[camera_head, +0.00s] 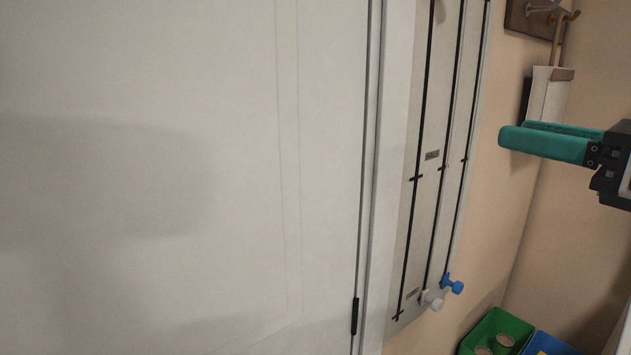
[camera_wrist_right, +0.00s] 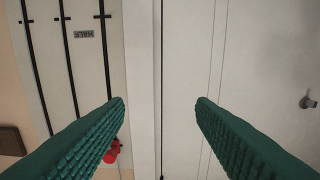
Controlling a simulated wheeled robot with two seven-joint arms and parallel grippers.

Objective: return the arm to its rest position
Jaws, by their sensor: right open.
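My right gripper (camera_head: 514,130) comes in from the right edge of the head view. Its two teal fingers point left, one partly behind the other. In the right wrist view the gripper (camera_wrist_right: 160,101) has its ribbed green fingers spread wide apart, with nothing between them. Behind the gap are a white door (camera_wrist_right: 185,60) and its frame. The gripper is open and empty. My left gripper and arm are not in view.
The white door (camera_head: 180,180) fills the left of the head view. A wall panel (camera_head: 435,190) has black lines, a white knob (camera_head: 432,300) and a blue knob (camera_head: 453,286). Green (camera_head: 510,323) and blue (camera_head: 545,342) bins stand below. A door handle (camera_wrist_right: 308,102) shows in the wrist view.

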